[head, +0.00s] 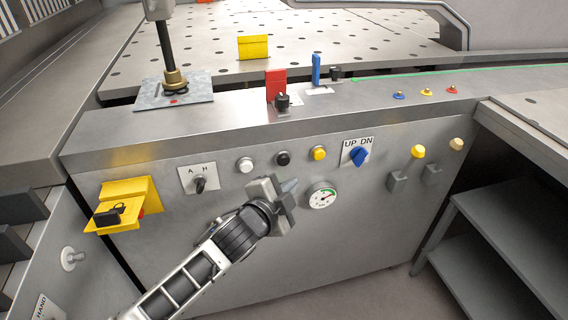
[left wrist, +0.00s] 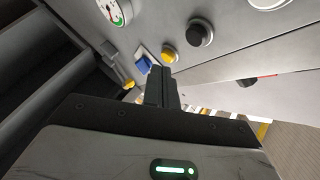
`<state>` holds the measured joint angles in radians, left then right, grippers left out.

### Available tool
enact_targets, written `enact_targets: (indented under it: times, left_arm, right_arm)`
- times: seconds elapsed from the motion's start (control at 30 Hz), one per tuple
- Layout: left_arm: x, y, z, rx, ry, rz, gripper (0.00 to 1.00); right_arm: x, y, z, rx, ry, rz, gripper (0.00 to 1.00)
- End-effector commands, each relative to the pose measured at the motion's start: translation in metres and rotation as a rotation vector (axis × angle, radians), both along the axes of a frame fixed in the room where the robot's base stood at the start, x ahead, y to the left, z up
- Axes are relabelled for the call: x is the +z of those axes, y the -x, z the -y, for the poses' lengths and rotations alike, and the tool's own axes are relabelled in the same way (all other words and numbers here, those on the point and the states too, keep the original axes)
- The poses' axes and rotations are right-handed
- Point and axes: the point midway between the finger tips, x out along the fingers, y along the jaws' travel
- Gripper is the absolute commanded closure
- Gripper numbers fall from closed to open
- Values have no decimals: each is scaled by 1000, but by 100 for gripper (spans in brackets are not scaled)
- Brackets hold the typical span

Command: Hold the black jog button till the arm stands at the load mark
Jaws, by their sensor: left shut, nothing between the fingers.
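The black jog button (head: 283,158) is on the sloped grey front panel, between a white button (head: 245,165) and a yellow button (head: 319,153). It also shows in the left wrist view (left wrist: 200,33). My left gripper (head: 290,186) is shut and empty, in front of the panel just below the black button in the head view; a gap shows between them in the left wrist view. An arm with a black rod and brass end (head: 175,78) stands over a metal plate (head: 146,96) with a red mark (head: 173,101). I cannot tell which mark is the load mark. My right gripper is not in view.
A gauge (head: 322,196) and a blue UP/DN switch (head: 358,156) are close right of my gripper. An A/H selector (head: 200,184) and a yellow lockout bracket (head: 125,203) are on the left. Red (head: 276,85) and blue (head: 316,70) upright pieces stand on the ledge above.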

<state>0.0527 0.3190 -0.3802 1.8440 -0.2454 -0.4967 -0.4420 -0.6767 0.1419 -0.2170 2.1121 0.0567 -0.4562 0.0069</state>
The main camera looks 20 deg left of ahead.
Motion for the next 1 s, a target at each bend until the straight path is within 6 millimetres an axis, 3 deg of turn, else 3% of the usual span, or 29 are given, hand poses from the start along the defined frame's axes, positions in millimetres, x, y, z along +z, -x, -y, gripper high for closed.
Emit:
enact_targets:
  times: [0.2, 0.4, 1.0]
  left_arm:
    - [1, -24, -16, 0, -2, 1, 100]
    - [0, -36, -24, 1, 0, 0, 100]
    - [0, -38, -26, 1, 1, -1, 100]
  right_arm:
    - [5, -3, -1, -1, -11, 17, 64]
    - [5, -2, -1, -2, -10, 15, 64]
    - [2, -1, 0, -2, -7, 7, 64]
